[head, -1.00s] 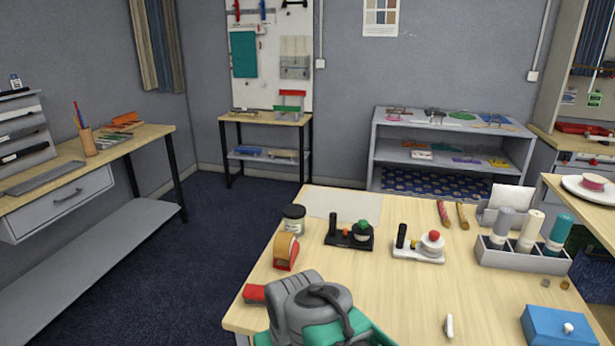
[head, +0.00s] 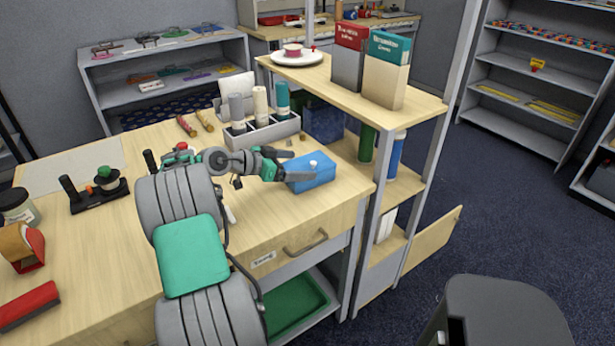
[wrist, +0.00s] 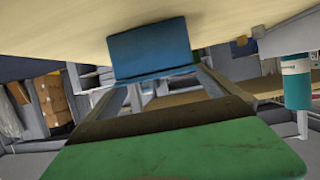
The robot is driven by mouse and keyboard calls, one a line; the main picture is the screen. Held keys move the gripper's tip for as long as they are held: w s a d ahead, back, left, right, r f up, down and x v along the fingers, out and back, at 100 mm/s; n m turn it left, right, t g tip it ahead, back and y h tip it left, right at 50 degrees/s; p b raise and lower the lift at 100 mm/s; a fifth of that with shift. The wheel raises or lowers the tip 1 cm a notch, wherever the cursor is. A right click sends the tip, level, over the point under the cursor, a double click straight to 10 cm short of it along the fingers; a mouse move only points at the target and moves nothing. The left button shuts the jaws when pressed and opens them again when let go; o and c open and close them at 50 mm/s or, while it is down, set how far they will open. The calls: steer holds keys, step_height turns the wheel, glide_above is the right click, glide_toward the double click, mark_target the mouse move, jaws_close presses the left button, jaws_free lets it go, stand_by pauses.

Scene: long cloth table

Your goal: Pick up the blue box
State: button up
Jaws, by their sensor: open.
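In the wrist view the blue box (wrist: 150,52) lies straight ahead, between and just beyond the fingertips (wrist: 166,88). I cannot tell whether the fingers touch it. Part of the box's left end is hidden by a finger in the head view.
A grey holder (head: 262,132) with several bottles stands behind the box. A shelf unit (head: 410,112) with books and a plate rises close to its right. Black stands, a tape dispenser and a red block lie at the table's left. The table's front edge is near.

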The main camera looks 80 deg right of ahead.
mark_target(302, 166)
steer(key=x, duration=0.4)
steer(key=shift+s+d+f, duration=0.15)
steer(key=shift+s+f, duration=0.05)
steer(key=shift+f, duration=0.15)
steer(key=shift+c, duration=0.2)
steer(key=c, duration=1.3)
steer(key=shift+r, duration=0.1)
